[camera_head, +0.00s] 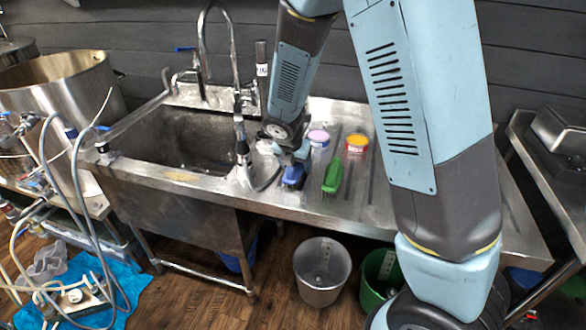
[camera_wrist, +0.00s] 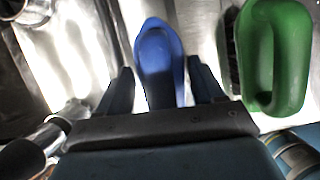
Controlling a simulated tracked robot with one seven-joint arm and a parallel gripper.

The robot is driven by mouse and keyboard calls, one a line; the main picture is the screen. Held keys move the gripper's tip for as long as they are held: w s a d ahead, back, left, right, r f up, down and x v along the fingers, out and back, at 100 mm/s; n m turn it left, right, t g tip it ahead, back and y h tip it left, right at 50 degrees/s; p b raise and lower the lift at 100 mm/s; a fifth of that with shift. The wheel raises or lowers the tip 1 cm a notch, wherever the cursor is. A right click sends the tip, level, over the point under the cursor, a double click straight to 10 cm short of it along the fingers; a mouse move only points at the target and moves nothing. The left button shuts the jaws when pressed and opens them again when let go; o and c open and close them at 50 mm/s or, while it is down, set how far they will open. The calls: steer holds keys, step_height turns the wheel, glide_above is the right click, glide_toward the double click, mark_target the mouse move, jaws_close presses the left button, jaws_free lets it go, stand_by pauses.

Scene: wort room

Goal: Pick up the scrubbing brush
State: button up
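A blue, rounded, elongated item (camera_wrist: 160,50) lies on the steel drainboard; it also shows in the head view (camera_head: 293,175). It looks like a handle, but I cannot tell whether it has bristles. A green loop-handled brush (camera_wrist: 290,60) with dark bristles along its left side lies to its right, also seen in the head view (camera_head: 333,177). My gripper (camera_wrist: 161,72) is open, with one finger on each side of the blue item and visible gaps between. In the head view my gripper (camera_head: 290,156) is low over the drainboard and partly hides the blue item's back end.
A sink basin (camera_head: 185,140) with a tall faucet (camera_head: 204,40) is at left. A hanging spray hose (camera_head: 242,140) is close left of my gripper. A purple-lidded tub (camera_head: 318,138) and a red-yellow tub (camera_head: 357,143) stand behind the brushes. Buckets (camera_head: 322,272) stand below.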

steer(key=c, duration=0.8)
steer(key=shift+o, duration=0.2)
steer(key=shift+r, duration=0.45)
step_height(320, 180, up, 2)
steer(key=shift+r, duration=0.25)
steer(key=s+r, duration=0.4)
steer(key=r, duration=0.1)
steer(key=shift+s+a+r, duration=0.15)
steer(key=shift+s+a, duration=0.15)
steer(key=s+a+r, duration=0.1)
steer(key=s+r, duration=0.3)
steer(key=s, duration=0.5)
steer(key=shift+s+r, duration=0.15)
steer(key=shift+a, duration=0.1)
